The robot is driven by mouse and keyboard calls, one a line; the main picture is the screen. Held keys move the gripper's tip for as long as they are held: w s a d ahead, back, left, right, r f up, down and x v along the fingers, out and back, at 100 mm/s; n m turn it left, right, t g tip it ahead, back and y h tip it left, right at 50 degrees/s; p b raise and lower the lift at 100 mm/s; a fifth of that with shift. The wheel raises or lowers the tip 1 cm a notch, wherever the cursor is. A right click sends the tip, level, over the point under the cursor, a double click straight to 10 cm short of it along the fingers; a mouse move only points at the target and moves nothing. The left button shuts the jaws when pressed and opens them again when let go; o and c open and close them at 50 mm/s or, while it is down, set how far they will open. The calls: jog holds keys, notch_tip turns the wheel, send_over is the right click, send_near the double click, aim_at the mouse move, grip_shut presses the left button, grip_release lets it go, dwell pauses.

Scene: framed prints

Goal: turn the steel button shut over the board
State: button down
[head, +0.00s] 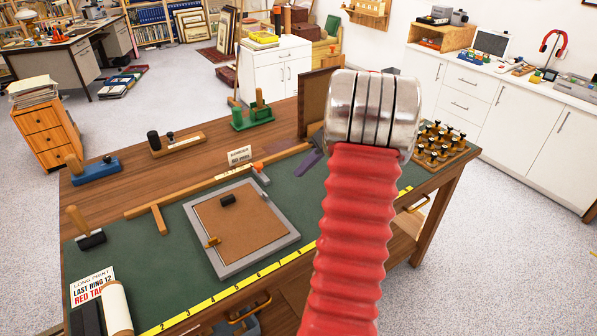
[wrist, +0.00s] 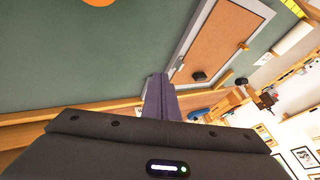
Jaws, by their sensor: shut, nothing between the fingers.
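The brown board (head: 238,222) lies in a grey frame (head: 204,262) on the green mat; both the board (wrist: 212,42) and the frame (wrist: 196,32) show in the wrist view. A small dark block (head: 227,200) rests on the board. A brass-coloured button (head: 212,242) sits at the frame's left side. A small piece (wrist: 178,62) at the frame's inner edge in the wrist view may be the steel button; its turn is too small to tell. My gripper (head: 308,168), with purple fingers, is shut and empty, apart from the frame and to its right; the fingers (wrist: 158,85) also show in the wrist view.
A wooden T-shaped straightedge (head: 200,188) lies behind the frame. A yellow tape (head: 235,286) runs along the mat's front. A rack of dark-knobbed tools (head: 437,145) stands at right, and a small sign (head: 239,155) behind. My red arm hides part of the bench.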

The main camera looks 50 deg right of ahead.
aim_at(265, 196)
jog(key=x, duration=0.8)
jog(key=a, duration=0.1)
jog(key=w+a, duration=0.1)
jog(key=a, duration=0.1)
jog(key=shift+w+a, duration=0.15)
jog(key=shift+a, duration=0.3)
